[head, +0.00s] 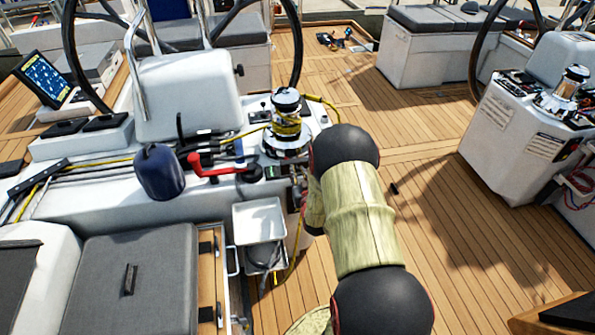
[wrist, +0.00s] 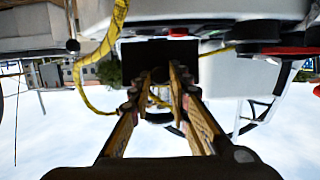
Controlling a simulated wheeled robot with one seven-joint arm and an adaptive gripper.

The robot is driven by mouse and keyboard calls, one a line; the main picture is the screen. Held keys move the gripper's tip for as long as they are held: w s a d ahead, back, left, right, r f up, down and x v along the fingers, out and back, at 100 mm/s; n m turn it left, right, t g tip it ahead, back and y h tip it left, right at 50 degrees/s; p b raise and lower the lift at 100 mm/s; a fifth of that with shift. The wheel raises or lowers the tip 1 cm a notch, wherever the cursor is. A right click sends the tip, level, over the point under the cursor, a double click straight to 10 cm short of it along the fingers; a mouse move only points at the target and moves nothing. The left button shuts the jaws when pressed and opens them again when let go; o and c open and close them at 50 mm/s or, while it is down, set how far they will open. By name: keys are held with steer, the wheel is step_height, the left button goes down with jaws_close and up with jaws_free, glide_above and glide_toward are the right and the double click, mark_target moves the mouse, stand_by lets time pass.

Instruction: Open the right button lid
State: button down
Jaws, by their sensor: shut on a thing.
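In the wrist view my gripper (wrist: 157,78) reaches forward with its two fingers around a dark, square-edged piece (wrist: 135,50), and it is shut on it. This piece may be the right button lid, but I cannot tell for sure. In the head view my arm covers the gripper, to the right of the chrome winch (head: 287,140) on the white console. A small dark panel (head: 260,115) with buttons lies left of the winch.
A yellow rope (wrist: 83,85) hangs close to the left of my gripper in the wrist view. A red-handled lever (head: 215,170) and a blue drum (head: 159,172) sit left of the winch. A white box (head: 259,221) is below.

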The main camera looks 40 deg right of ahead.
steer(key=c, duration=1.7)
jaws_free()
steer(key=shift+o, duration=0.2)
steer(key=v, duration=1.2)
